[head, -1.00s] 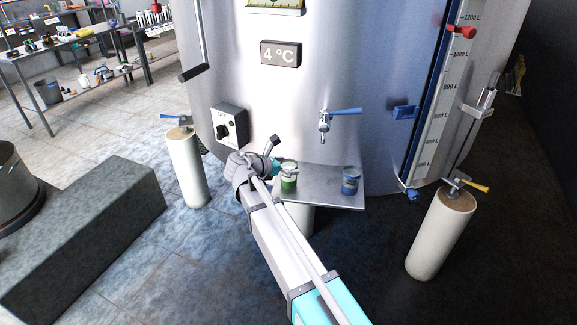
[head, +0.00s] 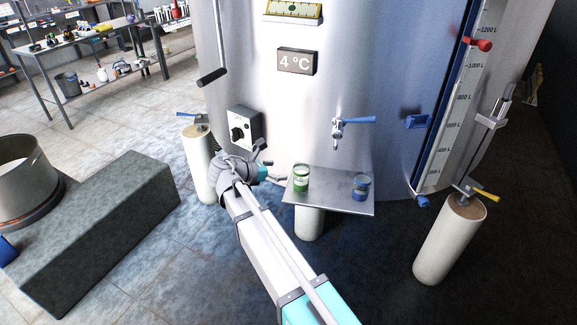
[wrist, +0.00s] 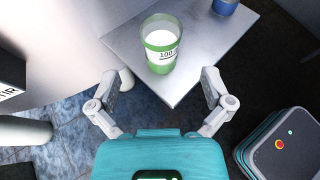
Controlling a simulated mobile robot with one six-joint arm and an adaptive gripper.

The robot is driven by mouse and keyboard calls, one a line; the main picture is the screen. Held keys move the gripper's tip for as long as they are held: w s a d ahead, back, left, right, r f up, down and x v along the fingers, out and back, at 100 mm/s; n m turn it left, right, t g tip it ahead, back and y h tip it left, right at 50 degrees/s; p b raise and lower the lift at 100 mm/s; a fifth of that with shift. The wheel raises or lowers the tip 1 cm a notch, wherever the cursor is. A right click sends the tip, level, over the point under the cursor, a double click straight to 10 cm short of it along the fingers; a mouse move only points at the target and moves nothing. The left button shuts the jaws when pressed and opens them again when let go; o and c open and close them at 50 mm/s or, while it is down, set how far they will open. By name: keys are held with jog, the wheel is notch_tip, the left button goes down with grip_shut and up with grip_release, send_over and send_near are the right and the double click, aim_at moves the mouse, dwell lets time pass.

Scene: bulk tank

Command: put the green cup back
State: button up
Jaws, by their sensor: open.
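The green cup (head: 301,178) stands upright on the left part of a metal shelf (head: 330,207) in front of the tank, left of the blue cup. In the wrist view the green cup (wrist: 161,44) holds white liquid and has a marked label. My gripper (head: 268,174) is to the left of the green cup, apart from it. In the wrist view my gripper (wrist: 163,84) has its fingers spread wide, with nothing between them, and the cup stands beyond the fingertips.
The blue cup (head: 361,187) stands on the right of the shelf. A tap with a blue lever (head: 338,132) sticks out above the shelf. A control box (head: 243,128) is on the tank wall near my arm. A white pillar (head: 199,165) stands at left.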

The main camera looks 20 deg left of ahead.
jog(key=shift+p+v, duration=0.3)
jog(key=shift+v, duration=0.9)
jog(key=w+d+f+m+g, duration=0.1)
jog(key=d+m, duration=0.1)
jog(key=d, duration=0.3)
jog(key=w+d+f+m+g, duration=0.1)
jog(key=d+m, duration=0.1)
jog(key=d, duration=0.2)
jog(key=w+d+f+m+g, duration=0.1)
jog(key=d+f+m+g, duration=0.1)
jog(key=d, duration=0.3)
jog(key=shift+w+d, duration=0.15)
jog(key=shift+d, duration=0.25)
jog(key=s+d+f+m+g+y, duration=0.2)
jog(key=d+m, duration=0.5)
jog(key=d, duration=0.4)
jog(key=s+d+f+m+g+y, duration=0.2)
jog(key=s+d+m, duration=0.3)
jog(key=d+m, duration=0.3)
jog(key=s+d+f+m+g+y, duration=0.3)
jog(key=d+m, duration=0.5)
jog(key=d, duration=0.8)
jog(key=shift+s+f+y, duration=0.25)
jog(key=shift+s+y, duration=0.15)
jog(key=shift+s, duration=0.15)
